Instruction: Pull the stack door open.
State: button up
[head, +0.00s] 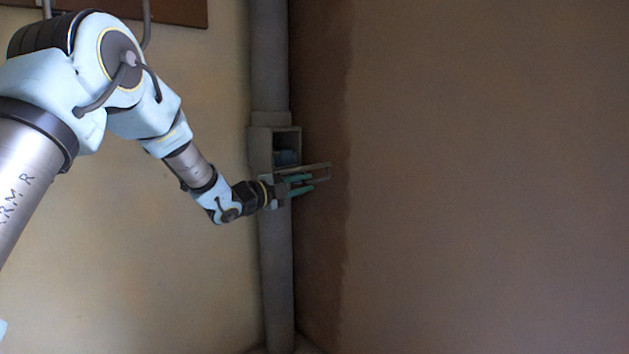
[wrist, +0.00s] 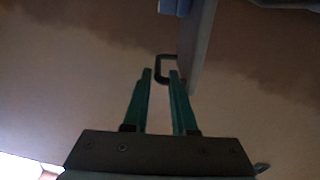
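The stack is a grey vertical pipe (head: 277,265) in the corner, with a box (head: 260,150) built into it. The box's front is open and a bluish thing (head: 287,157) shows inside. The stack door (head: 316,168) stands swung out from the box, to the right; in the wrist view its grey panel (wrist: 201,45) shows nearly edge-on, with a dark loop handle (wrist: 159,62). My gripper (head: 306,184) is just below the door. In the wrist view its teal fingers (wrist: 161,73) are apart, with the handle between or just beyond their tips; I cannot tell whether they touch it.
A brown plaster wall (head: 480,180) with a darker damp-looking band fills the right side. A pale wall (head: 150,270) is on the left, with a brown board (head: 175,12) at the top. The space in front of the right wall is clear.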

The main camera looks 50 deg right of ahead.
jog(key=a, duration=0.5)
jog(key=shift+w+a, duration=0.15)
jog(key=shift+a, duration=0.2)
